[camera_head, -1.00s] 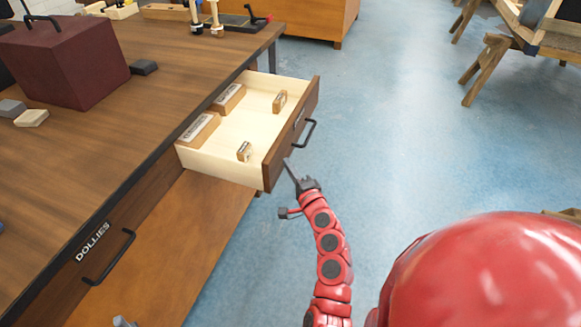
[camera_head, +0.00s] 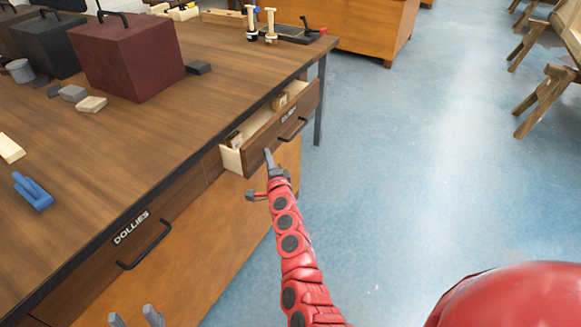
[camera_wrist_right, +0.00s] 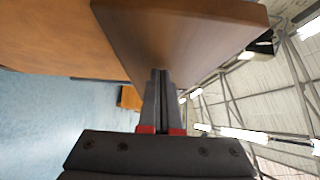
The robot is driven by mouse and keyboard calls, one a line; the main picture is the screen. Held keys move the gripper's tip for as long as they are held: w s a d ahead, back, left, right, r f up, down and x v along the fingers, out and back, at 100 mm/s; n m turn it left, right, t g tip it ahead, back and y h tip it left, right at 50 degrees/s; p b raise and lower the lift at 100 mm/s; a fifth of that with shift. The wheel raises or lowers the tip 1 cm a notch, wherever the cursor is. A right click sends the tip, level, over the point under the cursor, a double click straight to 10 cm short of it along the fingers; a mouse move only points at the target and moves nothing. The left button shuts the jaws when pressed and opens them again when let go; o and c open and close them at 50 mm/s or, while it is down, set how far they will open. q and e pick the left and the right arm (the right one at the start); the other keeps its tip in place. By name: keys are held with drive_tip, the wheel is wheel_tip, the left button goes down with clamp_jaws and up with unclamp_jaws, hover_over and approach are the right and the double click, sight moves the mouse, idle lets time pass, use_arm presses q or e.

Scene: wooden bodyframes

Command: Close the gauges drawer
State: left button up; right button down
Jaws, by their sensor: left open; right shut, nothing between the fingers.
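The gauges drawer (camera_head: 262,135) stands partly open at the far end of the workbench's front. Its dark wooden front carries a small label and a black handle (camera_head: 291,129). A strip of its pale inside shows, with small wood-coloured items in it. My right gripper (camera_head: 268,158) is shut and empty, its tips at the near end of the drawer front. In the right wrist view the shut fingers (camera_wrist_right: 160,78) point at the brown drawer front (camera_wrist_right: 175,35) and seem to touch it. My left gripper (camera_head: 136,317) is open at the bottom edge, only its fingertips showing.
The dollies drawer (camera_head: 150,240) is shut, nearer along the same bench (camera_head: 170,125). A maroon block (camera_head: 128,58), dark blocks and small tools stand on the bench top. Blue floor (camera_head: 420,170) is clear to the right; wooden trestles (camera_head: 545,95) stand far right.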

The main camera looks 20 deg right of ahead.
drive_tip(key=w+a+b, duration=0.1)
drive_tip(key=w+a, duration=0.1)
drive_tip(key=w, duration=0.1)
drive_tip(key=w+a+b, duration=0.1)
drive_tip(key=w+a, duration=0.2)
drive_tip(key=shift+w+a+f, duration=0.1)
drive_tip(key=shift+w+a, duration=0.15)
drive_tip(key=shift+a, duration=0.1)
drive_tip(key=shift+w, duration=0.15)
drive_tip(key=shift+r, duration=0.25)
drive_tip(key=shift+a, duration=0.15)
